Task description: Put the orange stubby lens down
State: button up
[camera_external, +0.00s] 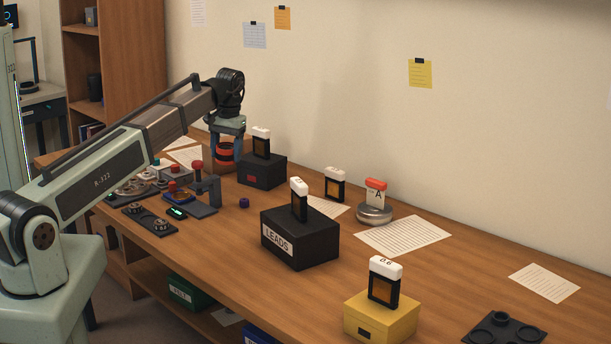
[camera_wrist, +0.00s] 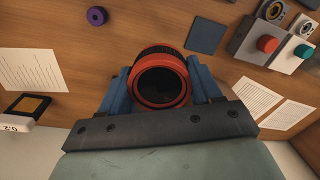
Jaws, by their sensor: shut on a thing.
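The orange stubby lens (camera_external: 225,150) has an orange-red band around a black barrel. My gripper (camera_external: 225,142) points down at the far end of the bench with the lens between its blue fingers. In the wrist view the lens's orange ring and dark glass (camera_wrist: 160,82) face the camera, and the fingers of my gripper (camera_wrist: 160,90) press on it from both sides. I cannot tell whether the lens's underside touches anything.
A black box (camera_external: 262,172) bearing a white-capped block stands just right of the lens. A small purple ring (camera_external: 244,202) lies on the bare wood nearer the camera. A button panel (camera_external: 178,180) is to the left. A black LEADS box (camera_external: 300,240) and yellow box (camera_external: 381,318) stand farther right.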

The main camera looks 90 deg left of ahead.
jog(key=w+d, duration=0.5)
jog(key=w, duration=0.4)
jog(key=w+d, duration=0.4)
jog(key=w, duration=0.4)
jog(key=m+t+h, duration=0.1)
jog(key=m, duration=0.2)
send_over(411, 291)
jog(key=f, duration=0.1)
jog(key=shift+f, duration=4.55)
jog(key=shift+f, duration=0.15)
jog(key=o, duration=1.2)
jog(key=shift+c, duration=0.2)
